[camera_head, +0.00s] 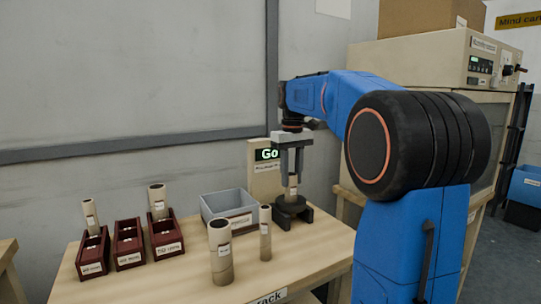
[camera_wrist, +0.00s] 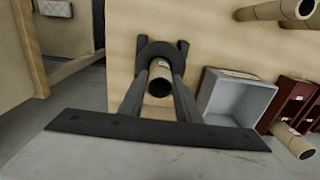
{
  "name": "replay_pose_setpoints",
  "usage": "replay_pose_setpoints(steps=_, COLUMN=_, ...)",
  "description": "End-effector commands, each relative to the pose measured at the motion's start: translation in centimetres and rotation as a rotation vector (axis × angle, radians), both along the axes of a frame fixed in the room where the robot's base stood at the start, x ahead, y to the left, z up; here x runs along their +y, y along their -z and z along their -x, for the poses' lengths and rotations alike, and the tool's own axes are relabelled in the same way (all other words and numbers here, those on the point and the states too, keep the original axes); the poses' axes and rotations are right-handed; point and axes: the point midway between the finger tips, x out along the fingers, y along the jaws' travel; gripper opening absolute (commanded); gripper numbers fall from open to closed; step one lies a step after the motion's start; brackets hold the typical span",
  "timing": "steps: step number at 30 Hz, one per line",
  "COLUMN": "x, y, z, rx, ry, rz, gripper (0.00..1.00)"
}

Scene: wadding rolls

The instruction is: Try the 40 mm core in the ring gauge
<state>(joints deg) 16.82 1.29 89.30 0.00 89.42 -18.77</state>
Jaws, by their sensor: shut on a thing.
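My gripper (camera_head: 292,180) points down at the back right of the table, shut on a cardboard core (camera_head: 292,192) with a small white label too small to read. The core is upright, and its lower end meets the dark ring gauge (camera_head: 291,207); how deep it sits inside is hidden. In the wrist view the core (camera_wrist: 160,82) lies between my fingers, its open end toward the camera, with the black ring gauge (camera_wrist: 163,48) around its far end.
A grey bin (camera_head: 228,204) stands left of the gauge. Two loose cores, one wide (camera_head: 221,252) and one thin (camera_head: 265,233), stand upright in front. The wall is close behind.

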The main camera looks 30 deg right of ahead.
Motion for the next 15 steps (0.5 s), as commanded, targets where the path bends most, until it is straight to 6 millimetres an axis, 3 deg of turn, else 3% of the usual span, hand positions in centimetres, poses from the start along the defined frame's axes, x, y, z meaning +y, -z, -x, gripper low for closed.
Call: replay_pose_setpoints(steps=15, x=0.0, y=-2.1, z=0.0, rx=-0.001, ry=0.000, rz=0.000, gripper=0.18)
